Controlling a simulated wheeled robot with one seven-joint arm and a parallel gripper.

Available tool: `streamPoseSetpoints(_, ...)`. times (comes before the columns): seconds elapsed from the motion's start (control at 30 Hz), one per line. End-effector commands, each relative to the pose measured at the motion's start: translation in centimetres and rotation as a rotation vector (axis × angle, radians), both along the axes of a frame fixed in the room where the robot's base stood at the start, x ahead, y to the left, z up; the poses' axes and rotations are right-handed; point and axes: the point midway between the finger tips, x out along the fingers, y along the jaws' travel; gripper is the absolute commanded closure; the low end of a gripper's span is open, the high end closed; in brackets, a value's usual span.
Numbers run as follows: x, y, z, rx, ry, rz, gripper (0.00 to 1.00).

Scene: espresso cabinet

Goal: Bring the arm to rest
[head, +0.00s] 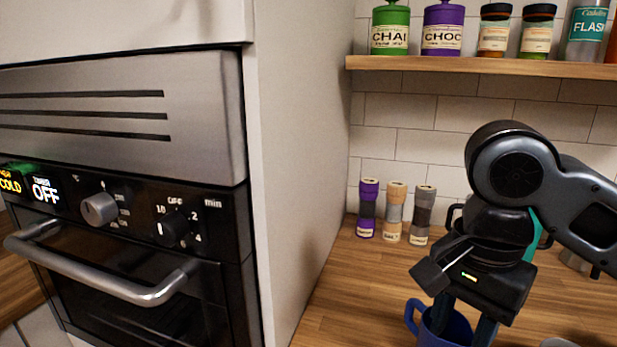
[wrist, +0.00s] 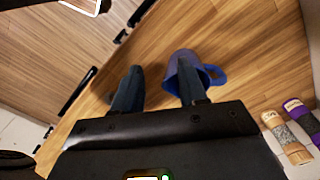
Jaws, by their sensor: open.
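My gripper (head: 460,322) points down over the wooden counter at the lower right of the head view. It is open, with its two fingers (wrist: 157,82) well apart in the wrist view. A blue mug (head: 452,334) stands on the counter at the fingers, its handle to the left. In the wrist view the mug (wrist: 213,76) is at the right finger, which overlaps its rim. I cannot tell whether that finger is inside the mug or just over it. The space between the fingers shows bare wood. My arm comes in from the right.
An oven (head: 130,220) in a tall cabinet fills the left. Three small shakers (head: 394,212) stand against the tiled wall; two show in the wrist view (wrist: 288,138). A shelf (head: 480,67) above holds jars and bottles. The counter (head: 350,300) left of the mug is clear.

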Motion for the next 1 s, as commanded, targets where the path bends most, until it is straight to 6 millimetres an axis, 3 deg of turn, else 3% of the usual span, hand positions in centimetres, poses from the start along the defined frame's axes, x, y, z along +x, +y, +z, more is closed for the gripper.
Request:
streamPoseSetpoints(0.47,0.3,5.4,-0.7,0.203,-0.071,0.097,0.58)
streamPoseSetpoints(0.67,0.5,9.5,-0.7,0.365,-0.144,0.161,0.58)
streamPoseSetpoints(1.0,0.7,18.8,1.0,0.791,-0.419,0.255,0.58)
